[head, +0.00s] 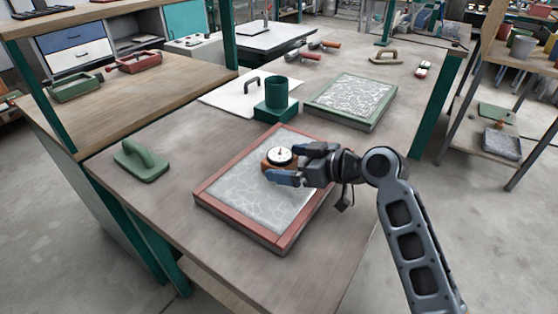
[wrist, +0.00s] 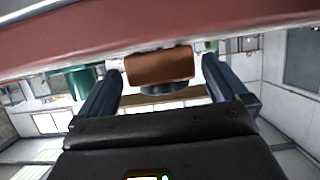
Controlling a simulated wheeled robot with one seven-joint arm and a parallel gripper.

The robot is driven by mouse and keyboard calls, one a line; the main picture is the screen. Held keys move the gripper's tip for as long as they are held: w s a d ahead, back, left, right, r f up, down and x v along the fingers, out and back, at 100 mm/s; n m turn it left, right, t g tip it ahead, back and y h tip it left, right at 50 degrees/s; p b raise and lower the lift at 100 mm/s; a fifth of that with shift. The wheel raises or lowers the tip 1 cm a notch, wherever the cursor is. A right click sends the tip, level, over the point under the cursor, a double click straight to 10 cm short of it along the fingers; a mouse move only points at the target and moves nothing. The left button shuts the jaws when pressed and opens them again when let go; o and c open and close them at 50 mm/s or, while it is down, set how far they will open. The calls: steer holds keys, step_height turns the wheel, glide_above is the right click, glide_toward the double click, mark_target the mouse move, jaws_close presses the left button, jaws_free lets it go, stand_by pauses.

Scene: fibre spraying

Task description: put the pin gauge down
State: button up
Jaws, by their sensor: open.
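The pin gauge (head: 280,156), a round white dial with a brown body, is upright at the red-framed panel (head: 240,200), over its pale patterned surface. My gripper (head: 287,163) is open, with one blue finger on each side of the gauge. In the wrist view the gauge's brown body (wrist: 160,67) sits between the tips of my gripper (wrist: 162,70), with a gap on each side. The panel's red edge (wrist: 150,32) runs across the top there. The underside of the gauge is hidden, so its contact with the panel cannot be seen clearly.
A green cup on a block (head: 276,95) stands behind the panel, near a white board (head: 235,100). A green-framed panel (head: 352,100) lies at the back right. A green-handled float (head: 140,160) lies at the left. The table's front left is clear.

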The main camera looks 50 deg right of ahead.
steer(key=shift+x, duration=1.55)
steer(key=shift+a, duration=0.1)
steer(key=shift+r, duration=0.1)
steer(key=c, duration=1.3)
